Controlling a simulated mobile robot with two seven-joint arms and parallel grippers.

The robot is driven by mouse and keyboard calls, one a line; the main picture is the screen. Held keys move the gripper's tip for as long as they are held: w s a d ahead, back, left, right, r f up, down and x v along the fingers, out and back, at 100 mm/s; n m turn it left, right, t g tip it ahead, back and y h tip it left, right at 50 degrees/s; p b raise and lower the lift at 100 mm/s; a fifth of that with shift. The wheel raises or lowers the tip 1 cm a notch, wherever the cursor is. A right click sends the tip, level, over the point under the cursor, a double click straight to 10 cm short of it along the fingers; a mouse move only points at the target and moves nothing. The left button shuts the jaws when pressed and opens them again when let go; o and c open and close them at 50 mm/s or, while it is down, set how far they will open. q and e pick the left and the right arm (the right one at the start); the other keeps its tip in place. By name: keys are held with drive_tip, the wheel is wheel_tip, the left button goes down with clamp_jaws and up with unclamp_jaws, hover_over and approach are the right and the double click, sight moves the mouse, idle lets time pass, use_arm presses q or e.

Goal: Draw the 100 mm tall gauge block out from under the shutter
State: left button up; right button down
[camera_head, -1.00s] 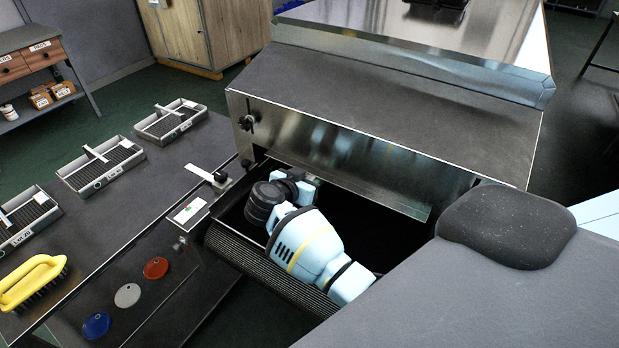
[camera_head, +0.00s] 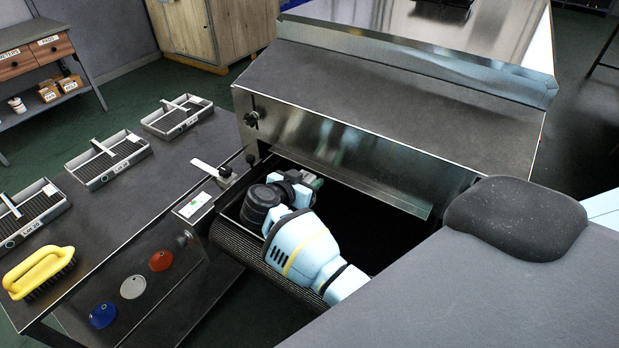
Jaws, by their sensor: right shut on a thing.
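The metal shutter (camera_head: 340,150) hangs across the dryer mouth, with a dark opening under its lower edge. My right gripper (camera_head: 306,181) is at the left part of this opening, just in front of the shutter's lower edge. It is shut on a small pale and green piece, which I take to be the gauge block (camera_head: 314,181). Only a bit of the block shows beside the fingers; its height and lower end are hidden. I cannot tell whether it touches the shutter or the belt. My left gripper is not in view.
The dark mesh belt (camera_head: 285,282) runs below my right arm. A knob (camera_head: 252,118) is at the shutter's left end.

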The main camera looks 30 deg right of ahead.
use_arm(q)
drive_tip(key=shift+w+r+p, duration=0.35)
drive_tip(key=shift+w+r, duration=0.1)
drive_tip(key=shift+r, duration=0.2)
use_arm(e)
drive_tip(key=shift+s+a, duration=0.3)
drive_tip(key=shift+a, duration=0.45)
drive_tip(key=shift+s+a, duration=0.3)
drive_tip(key=shift+a, duration=0.45)
drive_tip(key=c, duration=0.7)
unclamp_jaws()
drive_tip(key=shift+c, duration=0.2)
